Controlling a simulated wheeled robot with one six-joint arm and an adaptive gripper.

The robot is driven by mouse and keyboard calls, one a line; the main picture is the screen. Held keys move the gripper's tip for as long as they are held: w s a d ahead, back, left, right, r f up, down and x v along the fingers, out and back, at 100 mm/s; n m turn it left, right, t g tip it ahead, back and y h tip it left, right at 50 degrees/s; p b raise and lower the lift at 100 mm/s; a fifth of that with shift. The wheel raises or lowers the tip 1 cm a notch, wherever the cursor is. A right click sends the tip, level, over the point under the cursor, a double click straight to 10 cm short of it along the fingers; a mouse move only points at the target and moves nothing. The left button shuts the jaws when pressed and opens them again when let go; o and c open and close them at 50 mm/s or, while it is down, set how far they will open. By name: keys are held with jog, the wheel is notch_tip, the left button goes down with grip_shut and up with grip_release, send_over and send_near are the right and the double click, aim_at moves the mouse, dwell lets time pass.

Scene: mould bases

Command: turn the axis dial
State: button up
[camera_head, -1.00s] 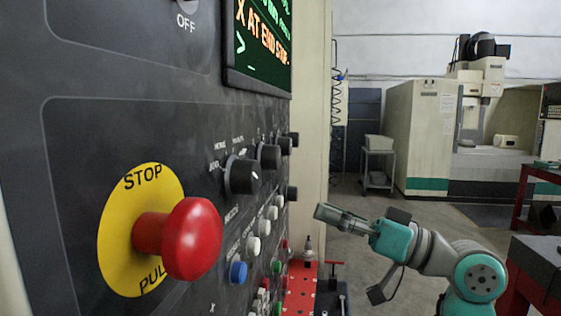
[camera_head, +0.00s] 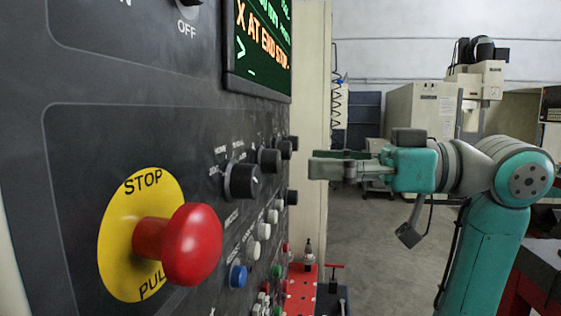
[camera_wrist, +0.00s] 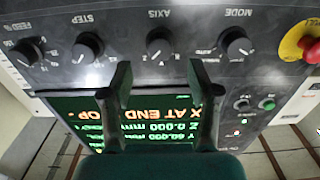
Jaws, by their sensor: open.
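The axis dial (camera_wrist: 160,43) is a round black knob with a white pointer mark, under the upside-down word AXIS in the wrist view. In the head view I take it to be the second knob (camera_head: 270,160) along the dark panel. My gripper (camera_wrist: 158,78) is open and empty, with its two dark fingers apart and the axis dial between their lines, beyond the tips. In the head view my gripper (camera_head: 314,162) is level, pointing left at the panel, with a gap between them.
The mode dial (camera_wrist: 236,42) and step dial (camera_wrist: 88,47) flank the axis dial. The feed dial (camera_wrist: 27,52) is farther left. A red stop button (camera_head: 190,244) juts out near the camera. The screen (camera_head: 262,45) is above the dials. Small coloured buttons (camera_head: 238,275) sit below.

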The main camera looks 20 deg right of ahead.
aim_at(279, 161)
jog(key=shift+x, duration=3.15)
jog(key=c, duration=1.1)
